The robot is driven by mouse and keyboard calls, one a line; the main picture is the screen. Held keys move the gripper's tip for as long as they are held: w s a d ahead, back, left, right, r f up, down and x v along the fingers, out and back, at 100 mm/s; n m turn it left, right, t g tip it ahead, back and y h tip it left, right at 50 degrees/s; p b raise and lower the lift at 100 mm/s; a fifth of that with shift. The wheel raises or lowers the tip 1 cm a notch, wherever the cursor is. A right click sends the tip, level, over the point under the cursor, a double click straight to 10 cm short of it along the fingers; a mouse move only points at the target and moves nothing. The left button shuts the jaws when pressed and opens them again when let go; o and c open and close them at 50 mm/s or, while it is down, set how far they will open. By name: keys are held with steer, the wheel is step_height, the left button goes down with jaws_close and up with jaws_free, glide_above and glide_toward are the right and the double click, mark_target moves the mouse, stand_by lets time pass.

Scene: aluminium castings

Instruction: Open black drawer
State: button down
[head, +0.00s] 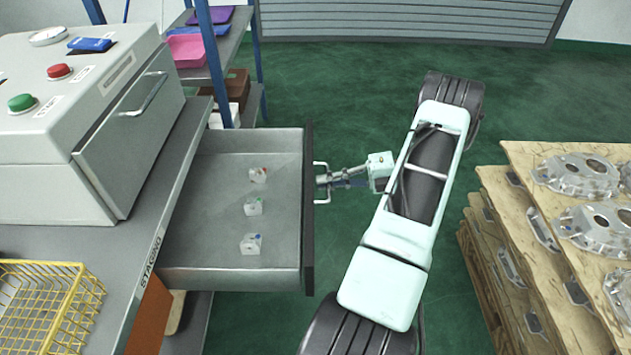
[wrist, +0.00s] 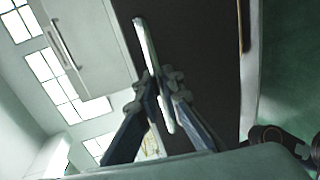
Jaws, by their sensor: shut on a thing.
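The black drawer (head: 308,235) is pulled well out from under the grey bench, to the right. Its front is black and its inside is grey. Several small pale blocks with coloured marks (head: 253,207) lie on its floor. My gripper (head: 322,181) is at the drawer's front and shut on its metal handle (head: 315,199). In the wrist view the fingers (wrist: 158,95) close around the bar-shaped handle (wrist: 146,48) in front of the dark drawer front (wrist: 195,60). Part of the handle is hidden by the fingers.
A control box (head: 90,120) with green and red buttons stands on the bench (head: 150,225), with a yellow wire basket (head: 50,305) in front. A blue-posted shelf (head: 208,60) stands behind. Stacked wooden boards (head: 520,165) with castings are at right. Green floor (head: 340,90) is clear behind my arm.

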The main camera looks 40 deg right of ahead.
steer(key=shift+s+d, duration=0.1)
steer(key=shift+d, duration=0.05)
steer(key=c, duration=2.3)
jaws_free()
steer(key=shift+c, duration=0.2)
steer(key=shift+d, duration=0.1)
steer(key=v, duration=1.1)
steer(key=shift+s+d, duration=0.3)
